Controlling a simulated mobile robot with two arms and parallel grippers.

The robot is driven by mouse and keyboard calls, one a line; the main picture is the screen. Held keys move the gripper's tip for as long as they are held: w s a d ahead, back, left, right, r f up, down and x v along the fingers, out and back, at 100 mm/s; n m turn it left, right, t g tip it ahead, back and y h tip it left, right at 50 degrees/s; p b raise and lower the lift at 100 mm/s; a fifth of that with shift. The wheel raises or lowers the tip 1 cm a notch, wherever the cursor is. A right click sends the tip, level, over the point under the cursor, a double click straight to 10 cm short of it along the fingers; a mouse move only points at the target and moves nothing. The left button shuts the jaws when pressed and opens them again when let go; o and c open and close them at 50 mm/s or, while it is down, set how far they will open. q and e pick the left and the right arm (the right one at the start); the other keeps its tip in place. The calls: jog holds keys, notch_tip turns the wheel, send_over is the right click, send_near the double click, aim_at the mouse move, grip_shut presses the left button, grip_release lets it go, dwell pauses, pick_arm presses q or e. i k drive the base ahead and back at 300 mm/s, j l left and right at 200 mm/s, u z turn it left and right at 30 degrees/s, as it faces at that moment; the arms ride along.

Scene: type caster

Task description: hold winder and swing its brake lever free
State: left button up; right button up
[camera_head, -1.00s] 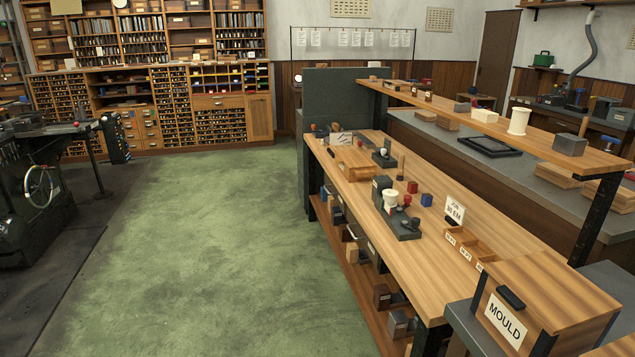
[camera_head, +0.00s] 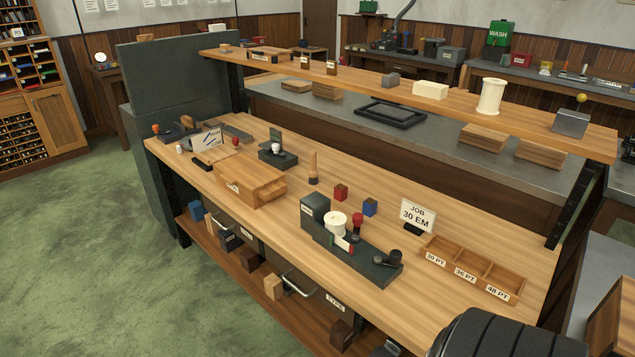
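What looks like the winder (camera_head: 352,262) is a dark grey-green device on the wooden bench. It has an upright block at its left end and a white spool (camera_head: 336,223) near its middle. A red-knobbed upright part (camera_head: 357,222), perhaps the brake lever, stands just right of the spool. A white and red piece lies at the spool's front, and a black knob (camera_head: 394,257) sits at the right end. I cannot tell whether the lever is engaged. Neither of my grippers is in view, and nothing touches the winder.
A raised shelf (camera_head: 455,107) runs behind. A black ribbed shape (camera_head: 508,336) covers the lower right corner.

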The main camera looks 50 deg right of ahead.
aim_at(359, 217)
jog(key=i+z, duration=0.6)
jog(key=z, duration=0.2)
jog(key=i+j+z, duration=0.5)
jog(key=z, duration=0.25)
